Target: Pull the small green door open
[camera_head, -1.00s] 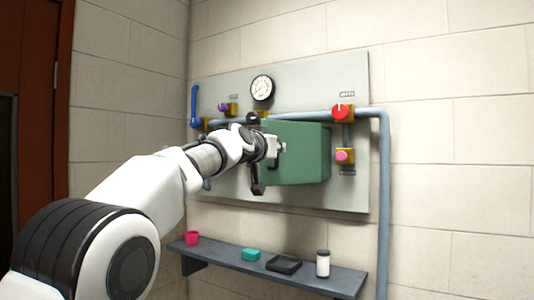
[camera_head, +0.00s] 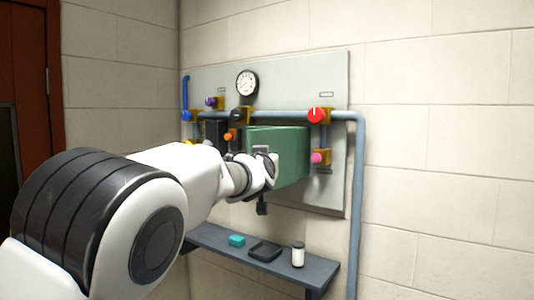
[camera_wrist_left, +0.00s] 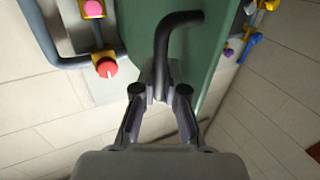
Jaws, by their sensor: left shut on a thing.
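The green door (camera_head: 285,155) stands out from the grey wall panel, swung toward the right side of the panel. Its black bent handle (camera_wrist_left: 163,50) shows in the left wrist view against the green face (camera_wrist_left: 205,60). My left gripper (camera_wrist_left: 160,88) is shut on the lower end of this handle. In the head view my left gripper (camera_head: 265,168) is at the door's near side, and my wrist hides the handle there. A dark area (camera_head: 214,134) and an orange knob (camera_head: 230,135) show left of the door. My right gripper is out of view.
The grey panel (camera_head: 300,85) carries a gauge (camera_head: 247,83), a red knob (camera_head: 318,115), a pink knob (camera_head: 319,157) and a blue lever (camera_head: 186,97). A pipe (camera_head: 358,200) runs down at the right. A shelf (camera_head: 222,247) below holds a teal block, a black tray and a white jar.

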